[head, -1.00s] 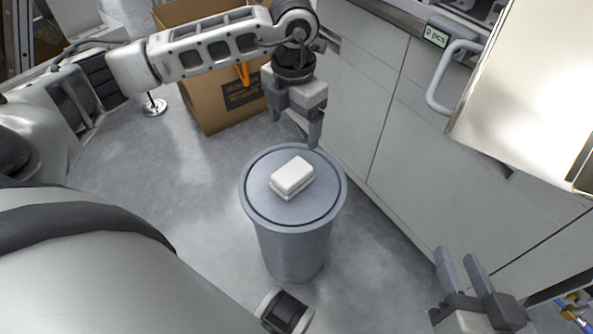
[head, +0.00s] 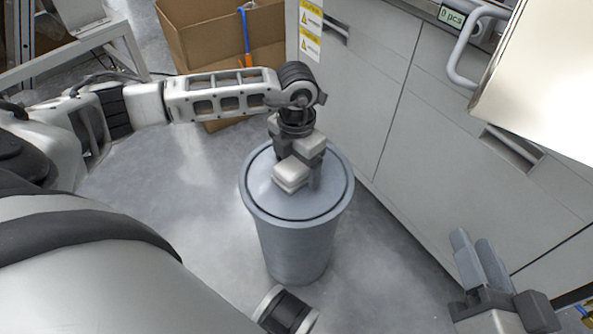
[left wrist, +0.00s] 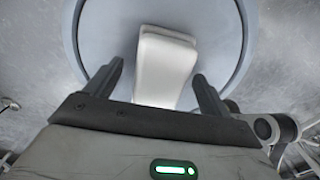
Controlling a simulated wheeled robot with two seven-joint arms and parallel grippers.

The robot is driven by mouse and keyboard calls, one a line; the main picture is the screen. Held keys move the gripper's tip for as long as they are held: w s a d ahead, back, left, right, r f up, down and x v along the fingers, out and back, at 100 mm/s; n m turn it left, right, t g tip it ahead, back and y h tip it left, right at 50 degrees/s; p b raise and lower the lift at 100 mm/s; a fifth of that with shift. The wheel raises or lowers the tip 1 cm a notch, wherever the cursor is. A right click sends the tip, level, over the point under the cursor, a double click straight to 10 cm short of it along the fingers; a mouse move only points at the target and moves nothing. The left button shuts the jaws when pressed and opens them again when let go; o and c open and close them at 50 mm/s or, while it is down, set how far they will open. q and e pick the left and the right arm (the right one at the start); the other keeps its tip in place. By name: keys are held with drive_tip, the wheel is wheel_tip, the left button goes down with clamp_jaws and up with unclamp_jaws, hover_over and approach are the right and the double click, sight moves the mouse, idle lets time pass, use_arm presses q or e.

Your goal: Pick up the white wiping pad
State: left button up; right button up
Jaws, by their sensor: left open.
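The white wiping pad (head: 290,174) lies on the round grey lid of a bin (head: 262,197). In the left wrist view the pad (left wrist: 164,66) sits between the two fingers of my left gripper (left wrist: 160,85), with gaps on both sides. My left gripper (head: 298,172) is open, low over the lid and around or just above the pad; in the head view it partly covers the pad's far side. My right gripper (head: 482,262) is at the lower right, away from the pad, with its two fingers close together; whether they touch is unclear.
A cardboard box (head: 215,45) stands on the floor behind the bin. Grey cabinets (head: 370,110) with handles run along the right of the bin. A pale metal panel (head: 540,75) with a grey handle juts in at the upper right. The floor left of the bin is clear.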

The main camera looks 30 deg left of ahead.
use_arm(q)
drive_tip(key=shift+f, duration=0.45)
drive_tip(key=shift+r, duration=0.1)
drive_tip(key=c, duration=1.1)
use_arm(e)
drive_tip(key=shift+w+r, duration=0.1)
drive_tip(key=shift+r, duration=0.35)
use_arm(q)
drive_tip(key=shift+r, duration=0.5)
wheel_tip(320, 180, up, 2)
drive_tip(key=shift+r+p, duration=0.2)
drive_tip(key=shift+p, duration=0.55)
drive_tip(key=s+r+p, duration=0.2)
drive_tip(key=s+r, duration=0.2)
drive_tip(key=s, duration=0.3)
drive_tip(key=s+a+r+p, duration=0.1)
drive_tip(key=s+r+p, duration=0.1)
drive_tip(key=s+r, duration=0.3)
drive_tip(key=shift+s+a+r, duration=0.25)
drive_tip(key=shift+s+r, duration=0.05)
drive_tip(key=shift+s, duration=0.65)
use_arm(e)
drive_tip(key=shift+s+d+f+n+g+h, duration=0.1)
drive_tip(key=shift+d+f+n+g+h, duration=0.2)
drive_tip(key=shift+f+n+h, duration=0.2)
drive_tip(key=shift+s+d+f+n+g+h, duration=0.1)
drive_tip(key=shift+d+f+n+g+h, duration=0.1)
drive_tip(key=shift+d+f+n+h, duration=0.25)
